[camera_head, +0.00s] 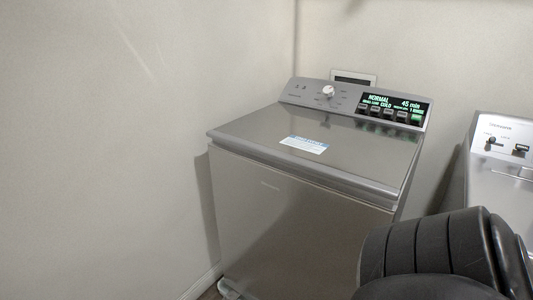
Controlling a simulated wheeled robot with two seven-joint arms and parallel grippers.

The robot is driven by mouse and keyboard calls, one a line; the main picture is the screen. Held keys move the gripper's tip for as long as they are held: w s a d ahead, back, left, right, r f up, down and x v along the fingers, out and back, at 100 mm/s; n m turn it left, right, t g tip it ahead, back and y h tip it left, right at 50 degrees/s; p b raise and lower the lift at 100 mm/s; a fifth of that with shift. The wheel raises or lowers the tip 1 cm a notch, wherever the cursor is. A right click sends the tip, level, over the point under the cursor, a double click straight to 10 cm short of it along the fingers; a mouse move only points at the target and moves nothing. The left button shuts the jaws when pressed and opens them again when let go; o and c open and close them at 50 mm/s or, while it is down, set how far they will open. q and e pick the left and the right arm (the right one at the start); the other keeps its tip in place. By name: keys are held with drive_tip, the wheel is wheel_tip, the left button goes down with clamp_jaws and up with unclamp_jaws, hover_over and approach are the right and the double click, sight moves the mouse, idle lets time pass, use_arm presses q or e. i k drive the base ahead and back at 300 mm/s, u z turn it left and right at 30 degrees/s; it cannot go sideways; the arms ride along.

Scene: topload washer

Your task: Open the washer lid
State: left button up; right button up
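The washer (290,225) is a grey top-load machine standing near the corner. Its lid (255,132) is shut and lies flat on top, with a white and blue label (304,145) on it. The lid's front edge (300,168) faces me. The control panel (355,102) rises at the back with a round knob, a row of buttons and a lit display. Neither of my grippers is in view. A dark, ribbed part that seems to be my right arm fills the lower right and hides the floor to the right of the washer.
A second, lighter appliance (502,160) stands at the right edge, partly cut off. A plain wall (120,120) runs along the left, close to the washer's left side. A small wall box (354,79) sits behind the panel. The space above the lid is clear.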

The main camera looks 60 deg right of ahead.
sight(375, 159)
drive_tip(key=z, duration=0.8)
drive_tip(key=i, duration=1.05)
drive_tip(key=z, duration=1.15)
